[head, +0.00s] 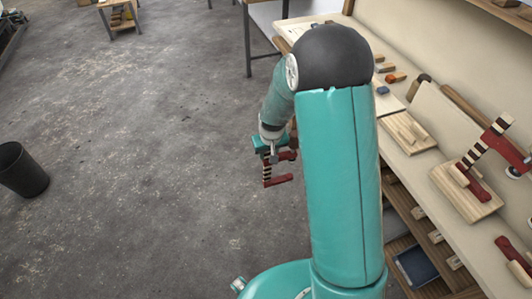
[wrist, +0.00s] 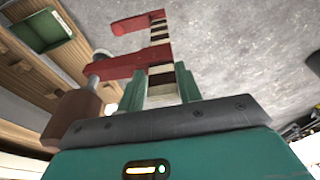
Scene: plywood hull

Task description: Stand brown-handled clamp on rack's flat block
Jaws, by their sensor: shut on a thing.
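The brown-handled clamp (wrist: 122,66) has red jaws, a bar striped dark and pale, and a brown handle (wrist: 75,115) at the left of the wrist view. My gripper (wrist: 161,84) is shut on its striped bar, with a green finger on each side. In the head view the clamp (head: 279,181) hangs below my gripper (head: 271,150), over the open floor and left of the bench. A pale wooden block (head: 402,134) with a raised strip sits on the bench at the right; I cannot tell if it is the rack's flat block.
Another red clamp with a striped bar (head: 482,150) stands tilted on a wooden block (head: 466,207) farther right. A further red clamp (head: 512,256) is at the right edge. Shelves (head: 425,232) lie under the bench. A dark bin (head: 22,173) stands at left; the floor between is clear.

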